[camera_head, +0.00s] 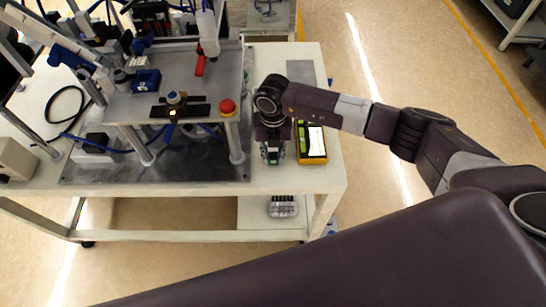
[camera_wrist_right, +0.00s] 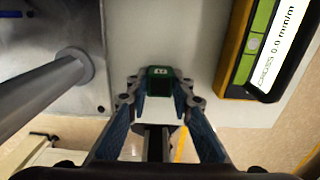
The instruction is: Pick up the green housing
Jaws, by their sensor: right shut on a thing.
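The green housing (camera_wrist_right: 159,82) is a small dark green block with a light mark on its top. In the right wrist view it sits between the fingertips of my right gripper (camera_wrist_right: 159,100), which is shut on it. In the head view my right gripper (camera_head: 272,152) points down at the front right of the white table (camera_head: 325,180), and a bit of green shows at its tips. I cannot tell whether the housing touches the table or is raised. My left gripper is not in view.
A yellow and black device with a screen (camera_head: 312,144) lies just right of my right gripper, and it also shows in the right wrist view (camera_wrist_right: 262,45). A metal fixture with posts (camera_head: 236,150) and a red button (camera_head: 227,106) stands to the left.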

